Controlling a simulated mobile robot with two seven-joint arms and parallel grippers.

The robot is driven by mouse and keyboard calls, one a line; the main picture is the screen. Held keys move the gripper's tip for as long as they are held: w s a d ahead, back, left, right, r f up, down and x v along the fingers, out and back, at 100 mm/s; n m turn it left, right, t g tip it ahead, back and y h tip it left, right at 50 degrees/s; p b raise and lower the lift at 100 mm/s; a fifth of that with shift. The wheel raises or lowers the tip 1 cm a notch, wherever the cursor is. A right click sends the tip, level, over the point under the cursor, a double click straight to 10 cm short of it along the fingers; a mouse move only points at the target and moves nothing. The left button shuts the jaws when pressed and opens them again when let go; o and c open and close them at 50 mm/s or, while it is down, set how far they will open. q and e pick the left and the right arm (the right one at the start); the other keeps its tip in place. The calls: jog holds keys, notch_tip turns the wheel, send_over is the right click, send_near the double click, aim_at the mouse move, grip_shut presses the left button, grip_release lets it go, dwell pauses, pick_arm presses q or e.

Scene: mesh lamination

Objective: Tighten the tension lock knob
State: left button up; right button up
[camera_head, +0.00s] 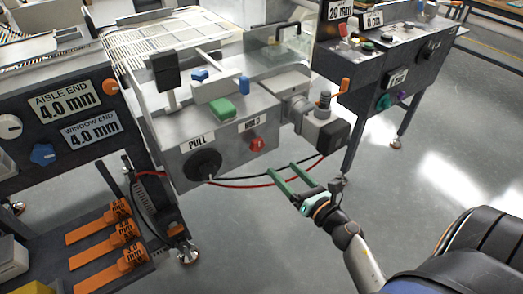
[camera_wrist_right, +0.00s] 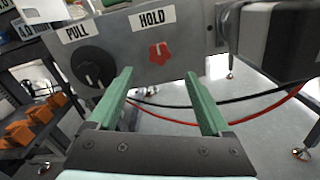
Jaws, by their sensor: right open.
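A red lobed knob (camera_head: 257,144) sits under the HOLD label on the front of the grey machine box; it is probably the tension lock knob. In the right wrist view the same red knob (camera_wrist_right: 158,52) shows just beyond the fingertips, roughly centred between them. A round black dial (camera_head: 204,165) sits left of it under the PULL label. My right gripper (camera_head: 281,168) is open and empty, with green fingers apart, below and to the right of the red knob. It is not touching the knob. My left gripper is not in view.
A grey motor-like unit (camera_head: 325,127) sticks out at the box's right side. Red and black cables (camera_head: 245,184) hang below the box. A rack with orange tools (camera_head: 120,235) stands at lower left. The floor right of my gripper is clear.

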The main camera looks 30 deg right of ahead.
aim_at(260, 145)
jog(key=w, duration=1.1)
jog(key=shift+w+a+p, duration=0.2)
jog(key=shift+w+p, duration=0.05)
jog(key=shift+p, duration=0.1)
grip_shut()
